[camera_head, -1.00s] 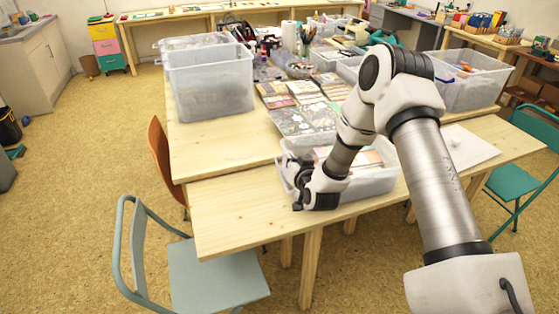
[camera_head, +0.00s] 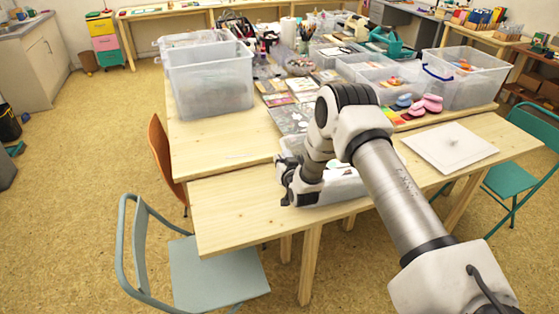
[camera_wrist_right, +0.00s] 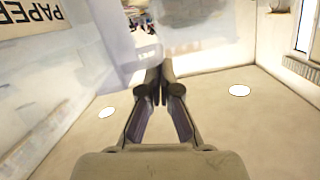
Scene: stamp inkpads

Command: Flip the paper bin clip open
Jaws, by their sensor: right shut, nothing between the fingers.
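The paper bin (camera_head: 340,188) is a clear plastic box on the front table, largely hidden behind my right arm. My right gripper (camera_head: 287,194) is at its left end, close to the bin; I cannot tell whether it touches. In the right wrist view the gripper (camera_wrist_right: 166,88) is shut and empty, with its fingertips in front of pale, see-through surfaces. A label reading PAPER (camera_wrist_right: 28,17) shows upside down at the upper left there. I cannot make out the clip or its position. My left gripper is not in view.
A large clear bin (camera_head: 210,85) stands at the left on the back table. The front table's left part (camera_head: 230,205) is clear. A grey-green chair (camera_head: 215,270) stands in front.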

